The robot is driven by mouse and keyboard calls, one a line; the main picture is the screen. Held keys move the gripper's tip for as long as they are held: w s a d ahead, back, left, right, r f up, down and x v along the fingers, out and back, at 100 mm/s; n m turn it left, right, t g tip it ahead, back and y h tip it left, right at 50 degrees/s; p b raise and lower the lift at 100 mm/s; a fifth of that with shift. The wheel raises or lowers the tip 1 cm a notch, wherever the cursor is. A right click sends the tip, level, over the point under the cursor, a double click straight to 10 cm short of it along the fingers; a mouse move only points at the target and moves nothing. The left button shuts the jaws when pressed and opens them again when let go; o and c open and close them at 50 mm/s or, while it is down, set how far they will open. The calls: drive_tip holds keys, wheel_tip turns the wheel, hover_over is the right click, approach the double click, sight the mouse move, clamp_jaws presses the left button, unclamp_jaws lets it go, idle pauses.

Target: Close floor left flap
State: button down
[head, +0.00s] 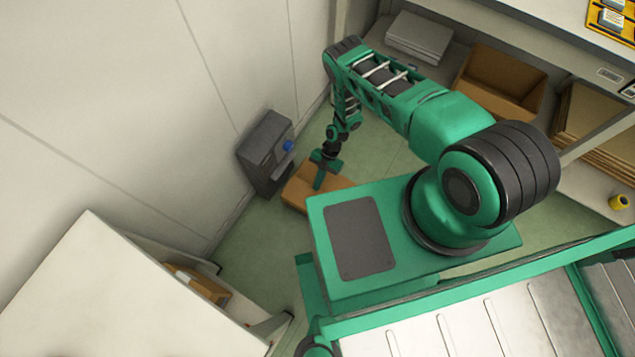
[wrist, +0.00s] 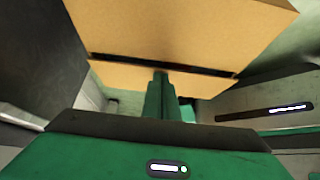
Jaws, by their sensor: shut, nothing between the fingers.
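A cardboard box (head: 296,195) sits on the floor beside the grey cabinet, partly hidden by my arm. My gripper (head: 319,182) points down at the box. In the wrist view my shut fingers (wrist: 161,76) reach to a lower strip of cardboard (wrist: 118,77), just below a dark gap. A wide cardboard panel (wrist: 180,28) lies beyond that gap. The fingers hold nothing and appear at or very near the cardboard; contact is unclear. I cannot tell which panel is the left flap.
A grey cabinet (head: 264,150) with a blue knob stands left of the box against the wall. An open cardboard box (head: 505,78) and grey stacked sheets (head: 418,37) are on the shelf at right. A white table (head: 120,300) is at lower left. Green floor is clear between.

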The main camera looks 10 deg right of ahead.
drive_tip(key=shift+s+a+f, duration=0.1)
drive_tip(key=shift+s+a, duration=0.1)
drive_tip(key=shift+a, duration=0.05)
